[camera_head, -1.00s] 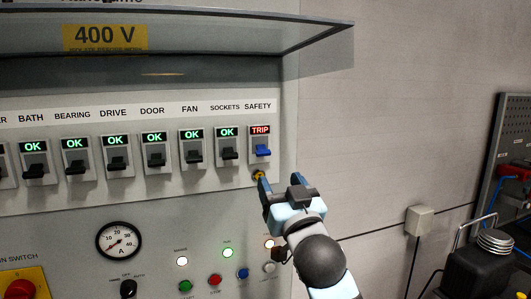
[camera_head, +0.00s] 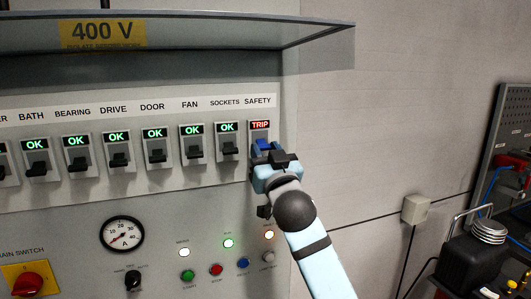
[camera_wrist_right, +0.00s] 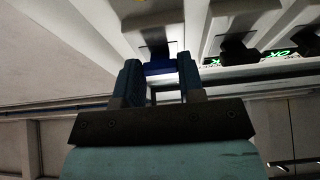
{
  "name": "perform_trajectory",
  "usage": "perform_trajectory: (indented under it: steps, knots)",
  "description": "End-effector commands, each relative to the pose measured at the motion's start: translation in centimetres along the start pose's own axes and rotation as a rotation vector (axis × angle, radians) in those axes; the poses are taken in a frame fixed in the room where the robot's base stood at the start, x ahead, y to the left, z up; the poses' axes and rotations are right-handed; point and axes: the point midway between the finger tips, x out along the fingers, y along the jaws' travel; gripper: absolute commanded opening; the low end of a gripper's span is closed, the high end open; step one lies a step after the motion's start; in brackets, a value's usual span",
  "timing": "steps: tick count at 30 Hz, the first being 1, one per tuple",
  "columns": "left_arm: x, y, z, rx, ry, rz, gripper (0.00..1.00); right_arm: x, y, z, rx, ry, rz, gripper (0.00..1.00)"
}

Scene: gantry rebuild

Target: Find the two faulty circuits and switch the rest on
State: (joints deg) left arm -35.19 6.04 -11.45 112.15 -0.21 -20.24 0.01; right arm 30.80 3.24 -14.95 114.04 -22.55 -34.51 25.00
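A row of breakers runs across the grey panel. The SAFETY breaker (camera_head: 260,126) at the right end reads red TRIP and has a blue lever (camera_head: 263,144). The SOCKETS (camera_head: 227,142), FAN (camera_head: 193,145), DOOR (camera_head: 155,147), DRIVE (camera_head: 117,151), BEARING (camera_head: 78,156) and BATH (camera_head: 37,159) breakers read green OK, with black levers. My right gripper (camera_head: 264,150) is at the SAFETY lever, partly covering it. In the wrist view its open fingers stand on either side of the blue lever (camera_wrist_right: 160,69); contact is unclear. My left gripper is out of view.
A raised cover (camera_head: 200,40) with a 400 V label overhangs the breakers. Below are an ammeter (camera_head: 122,235), lamps, push buttons and a red main switch (camera_head: 28,283). A wall box (camera_head: 415,210) and a black case (camera_head: 470,268) are at right.

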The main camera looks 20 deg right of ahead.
Motion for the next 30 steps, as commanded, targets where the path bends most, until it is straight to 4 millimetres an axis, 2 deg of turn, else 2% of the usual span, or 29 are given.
perform_trajectory:
  steps: [1,2,3,14,20,30]
  knots:
    - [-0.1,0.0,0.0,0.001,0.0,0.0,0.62,0.0,0.0,0.0,0.0,0.0,0.0,0.2]
    - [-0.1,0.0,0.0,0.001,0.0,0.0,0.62,0.0,0.0,0.0,0.0,0.0,0.0,0.13]
    - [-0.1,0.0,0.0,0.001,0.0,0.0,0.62,0.0,0.0,0.0,0.0,0.0,-0.001,0.12]
    - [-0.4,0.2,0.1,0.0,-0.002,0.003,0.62,0.0,0.0,-0.4,0.0,-0.057,-0.001,0.12]
    - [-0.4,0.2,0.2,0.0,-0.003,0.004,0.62,0.0,-0.1,-1.1,0.001,-0.183,-0.001,0.12]
    - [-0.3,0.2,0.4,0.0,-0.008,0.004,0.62,0.5,-0.1,-2.6,0.002,-0.494,-0.003,0.12]
